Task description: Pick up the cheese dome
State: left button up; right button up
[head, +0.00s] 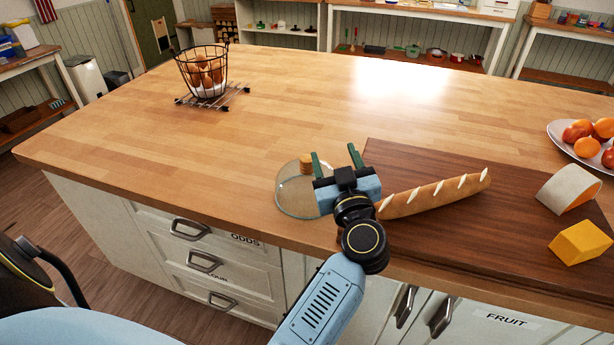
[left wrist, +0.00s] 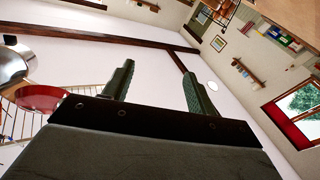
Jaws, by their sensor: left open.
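The cheese dome (head: 292,196) is clear glass with a wooden knob (head: 306,163) on top. It stands on the island top near the front edge, left of the dark cutting board. My left gripper (head: 335,157) is open and empty. In the head view it overlaps the dome's right side and hides part of it; its left finger shows beside the knob. I cannot tell how far it is from the dome in depth. In the left wrist view the two green fingers (left wrist: 158,75) stand apart with nothing between them; the dome does not show there. My right gripper is not in view.
A dark cutting board (head: 400,160) holds a baguette (head: 435,194), a rinded cheese piece (head: 568,190) and a yellow cheese block (head: 580,242). A fruit plate (head: 560,140) is at right. A wire egg basket (head: 203,72) stands back left on a rack. The middle back is clear.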

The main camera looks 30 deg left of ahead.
aim_at(310, 165)
pick_arm(q)
notch_tip(310, 165, down, 6)
jog(key=g+h, duration=0.1)
jog(key=g, duration=0.6)
jog(key=shift+n, duration=0.4)
jog(key=x, duration=0.6)
jog(key=shift+a+f, duration=0.1)
jog(key=shift+a, duration=0.2)
jog(key=x, duration=0.5)
jog(key=shift+w+a+b, duration=0.2)
jog(key=shift+a+b, duration=0.15)
jog(key=shift+b, duration=0.05)
jog(key=shift+r, duration=0.3)
grip_shut()
notch_tip(310, 165, up, 10)
jog(key=shift+p, duration=0.9)
